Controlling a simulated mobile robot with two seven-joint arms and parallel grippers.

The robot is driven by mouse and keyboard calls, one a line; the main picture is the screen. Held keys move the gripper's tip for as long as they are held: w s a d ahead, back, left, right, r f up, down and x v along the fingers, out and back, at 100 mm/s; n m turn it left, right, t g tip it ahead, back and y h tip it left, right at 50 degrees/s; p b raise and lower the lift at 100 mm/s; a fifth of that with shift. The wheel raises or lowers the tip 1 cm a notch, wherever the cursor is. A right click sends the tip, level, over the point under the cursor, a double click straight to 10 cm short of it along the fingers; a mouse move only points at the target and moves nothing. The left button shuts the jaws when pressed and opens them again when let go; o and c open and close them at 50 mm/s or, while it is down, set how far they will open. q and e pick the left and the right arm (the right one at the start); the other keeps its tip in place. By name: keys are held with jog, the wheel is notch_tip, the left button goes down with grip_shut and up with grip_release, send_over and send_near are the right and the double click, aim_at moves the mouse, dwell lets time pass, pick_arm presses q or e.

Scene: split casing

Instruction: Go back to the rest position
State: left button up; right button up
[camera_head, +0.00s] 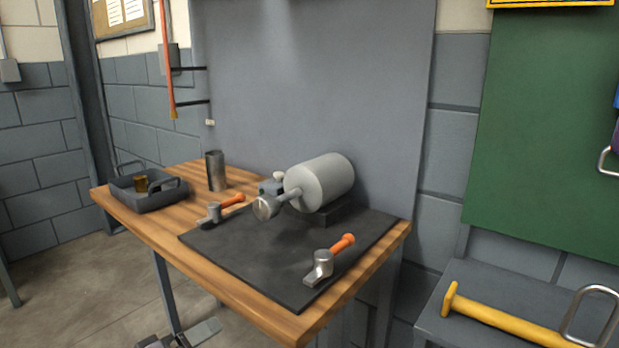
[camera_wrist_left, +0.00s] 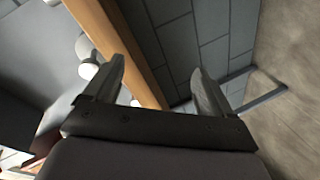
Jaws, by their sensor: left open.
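My left gripper (camera_wrist_left: 158,72) is open in the left wrist view, with nothing between its two fingers. Beyond the fingers are the wooden table edge, the block wall and the floor. In the head view the split casing, a grey cylinder (camera_head: 325,180) with a narrower neck and round end, lies on a dark mat (camera_head: 245,255) on the workbench. No gripper touches it there. My right gripper is in neither view.
Two orange-handled tools, one left (camera_head: 228,205) and one right (camera_head: 335,255), lie on the mat. A metal cup (camera_head: 215,171) and a dark tray (camera_head: 157,203) stand at the bench's left. A yellow-handled tool (camera_head: 500,318) lies on a grey surface at right. Floor shows at left.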

pick_arm(q)
jog(key=s+f+m+g+y, duration=0.1)
jog(key=s+f+m+y, duration=0.25)
jog(key=s+f, duration=0.65)
jog(key=s+f+m+g+y, duration=0.2)
jog(key=s+f+m, duration=0.4)
jog(key=s, duration=0.6)
notch_tip(320, 180, up, 11)
jog(key=n+p, duration=0.1)
jog(key=p, duration=1.3)
jog(key=shift+s+a+t, duration=0.2)
jog(key=shift+t, duration=0.1)
